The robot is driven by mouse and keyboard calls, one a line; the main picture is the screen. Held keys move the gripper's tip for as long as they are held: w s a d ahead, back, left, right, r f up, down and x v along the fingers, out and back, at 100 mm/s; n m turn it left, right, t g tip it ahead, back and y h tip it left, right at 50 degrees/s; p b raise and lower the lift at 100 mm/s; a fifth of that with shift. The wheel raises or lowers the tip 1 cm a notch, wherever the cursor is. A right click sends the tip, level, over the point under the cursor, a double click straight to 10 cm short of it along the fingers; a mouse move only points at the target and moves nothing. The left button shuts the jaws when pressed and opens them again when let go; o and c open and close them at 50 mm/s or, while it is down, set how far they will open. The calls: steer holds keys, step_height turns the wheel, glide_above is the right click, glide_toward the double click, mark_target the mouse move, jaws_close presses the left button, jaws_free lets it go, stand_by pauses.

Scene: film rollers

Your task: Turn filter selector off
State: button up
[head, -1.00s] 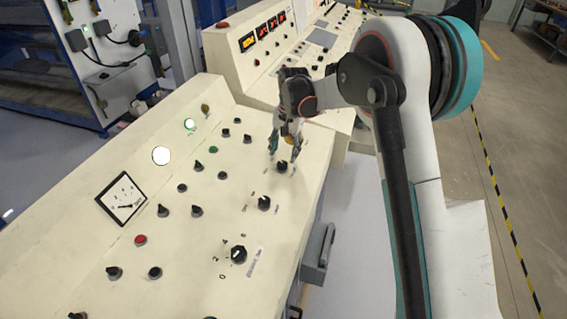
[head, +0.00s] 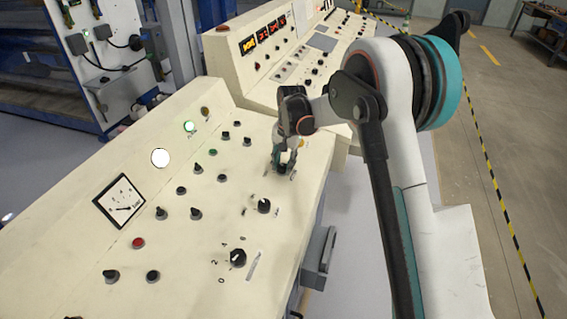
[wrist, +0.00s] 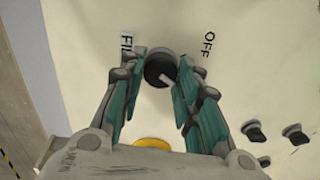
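The filter selector (wrist: 160,68) is a round black knob on the cream console panel (wrist: 250,60). In the wrist view it sits between my fingertips, with a partly covered label starting "FI" to its left and "OFF" to its right. A pale mark on the knob points down and slightly right in that view. My gripper (wrist: 161,62) has one finger on each side of the knob, closed in against it. In the head view my gripper (head: 284,168) is down at the panel and hides most of the knob.
Other black knobs stand close by, including one nearer the front (head: 264,206) and a larger numbered one (head: 238,258). A dial gauge (head: 119,202) and a red button (head: 138,243) lie to the left. A second console section (head: 300,50) rises behind.

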steer(key=shift+n, duration=0.3)
steer(key=n, duration=0.5)
steer(key=shift+n, duration=0.3)
steer(key=n, duration=0.5)
steer(key=shift+a+n+p, duration=0.1)
steer(key=shift+n+p, duration=0.2)
steer(key=shift+p, duration=0.05)
steer(key=o, duration=1.1)
steer(key=shift+c, duration=0.2)
step_height(320, 180, up, 12)
steer(key=d, duration=0.1)
steer(key=shift+s, duration=0.25)
